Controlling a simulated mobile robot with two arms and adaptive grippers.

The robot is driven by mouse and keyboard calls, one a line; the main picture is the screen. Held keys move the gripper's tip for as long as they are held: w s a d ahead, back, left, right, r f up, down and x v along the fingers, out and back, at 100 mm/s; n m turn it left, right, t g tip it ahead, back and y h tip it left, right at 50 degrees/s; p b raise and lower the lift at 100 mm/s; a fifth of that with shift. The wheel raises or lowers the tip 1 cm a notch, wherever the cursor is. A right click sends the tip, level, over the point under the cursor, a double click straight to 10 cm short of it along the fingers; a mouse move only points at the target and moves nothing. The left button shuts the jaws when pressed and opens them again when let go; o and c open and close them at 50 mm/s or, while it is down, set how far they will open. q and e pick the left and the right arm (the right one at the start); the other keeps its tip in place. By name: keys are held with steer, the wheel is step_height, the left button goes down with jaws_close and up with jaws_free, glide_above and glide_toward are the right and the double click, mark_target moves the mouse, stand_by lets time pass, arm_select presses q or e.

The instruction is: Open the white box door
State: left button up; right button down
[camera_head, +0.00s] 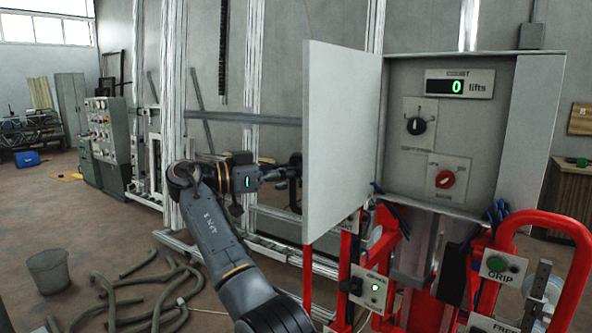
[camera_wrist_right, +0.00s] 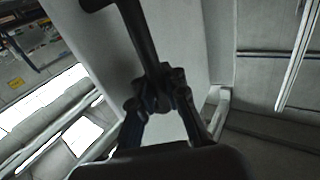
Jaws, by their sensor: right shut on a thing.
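The white box (camera_head: 397,120) stands on the red frame at the right of the head view. Its door (camera_head: 340,140) is swung out to the left, and the inside panel shows. My right gripper (camera_head: 291,172) is at the door's outer face, partly hidden by the door's edge. In the right wrist view, its fingers (camera_wrist_right: 160,92) are shut on the dark door handle (camera_wrist_right: 137,35), which stands off the pale door face (camera_wrist_right: 185,35). My left gripper is in neither view.
Inside the box are a lifts display (camera_head: 459,84) reading 0, a black knob (camera_head: 417,126) and a red knob (camera_head: 445,180). Red frame tubes (camera_head: 572,225) stand below and right. Hoses (camera_head: 150,290) and a bucket (camera_head: 49,270) lie on the floor at left.

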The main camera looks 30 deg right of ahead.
steer(key=shift+a+f, duration=0.1)
steer(key=c, duration=1.4)
jaws_free()
steer(key=shift+a, duration=0.15)
steer(key=shift+o, duration=0.2)
steer(key=shift+w+a, duration=0.1)
steer(key=shift+a, duration=0.15)
steer(key=shift+r, duration=0.2)
steer(key=shift+d, duration=0.15)
steer(key=v, duration=0.7)
steer(key=shift+a, duration=0.35)
